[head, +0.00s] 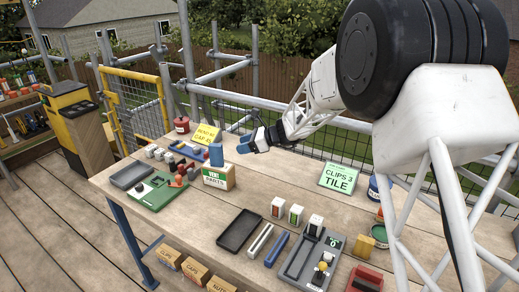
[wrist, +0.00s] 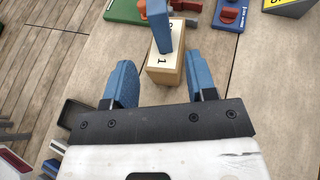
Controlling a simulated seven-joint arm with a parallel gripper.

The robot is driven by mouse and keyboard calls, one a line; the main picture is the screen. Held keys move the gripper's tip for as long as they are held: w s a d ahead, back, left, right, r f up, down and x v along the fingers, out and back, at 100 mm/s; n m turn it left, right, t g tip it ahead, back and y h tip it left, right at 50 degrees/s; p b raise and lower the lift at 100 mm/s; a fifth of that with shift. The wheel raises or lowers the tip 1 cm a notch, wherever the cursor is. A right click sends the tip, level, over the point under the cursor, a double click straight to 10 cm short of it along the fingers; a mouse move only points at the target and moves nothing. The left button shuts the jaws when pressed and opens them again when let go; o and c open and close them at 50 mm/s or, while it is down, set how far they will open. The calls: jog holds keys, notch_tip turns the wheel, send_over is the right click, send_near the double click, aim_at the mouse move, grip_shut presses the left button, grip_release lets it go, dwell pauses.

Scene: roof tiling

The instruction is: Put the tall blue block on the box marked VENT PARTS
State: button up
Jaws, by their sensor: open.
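The tall blue block (head: 216,154) stands upright on top of the box marked VENT PARTS (head: 218,179), on the wooden table. In the wrist view the block (wrist: 157,25) rises from the far part of the top of the box (wrist: 165,76). My gripper (head: 243,146) is just to the right of the block in the head view. In the wrist view its two blue fingers (wrist: 161,62) are spread wide with nothing between them. They are apart from the block, which is beyond the fingertips.
A green board with red parts (head: 158,188) lies left of the box. A yellow sign (head: 206,137) and blue tray are behind it. A black tray (head: 240,231) and several small white boxes (head: 295,213) stand in front and right. Bare table lies right of the box.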

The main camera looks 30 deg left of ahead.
dwell(0.3)
jog(key=s+d+r+n+t+h, duration=0.1)
jog(key=s+d+r+n+h, duration=0.2)
jog(key=d, duration=0.9)
jog(key=s+d+r+n+t, duration=0.1)
jog(key=s+d+r, duration=0.35)
jog(key=d, duration=0.75)
jog(key=s+d+r+n+t+h, duration=0.15)
jog(key=d+r, duration=0.45)
jog(key=d, duration=0.6)
jog(key=s+d+f+n+t+h, duration=0.1)
jog(key=s+d+n+h, duration=0.3)
jog(key=s+d, duration=0.9)
jog(key=s+d+n+t+h, duration=0.3)
jog(key=s+d, duration=1)
jog(key=d, duration=0.6)
jog(key=shift+s+f+n+h, duration=0.35)
jog(key=shift+f+h, duration=0.05)
jog(key=shift+h, duration=0.15)
jog(key=shift+d, duration=0.1)
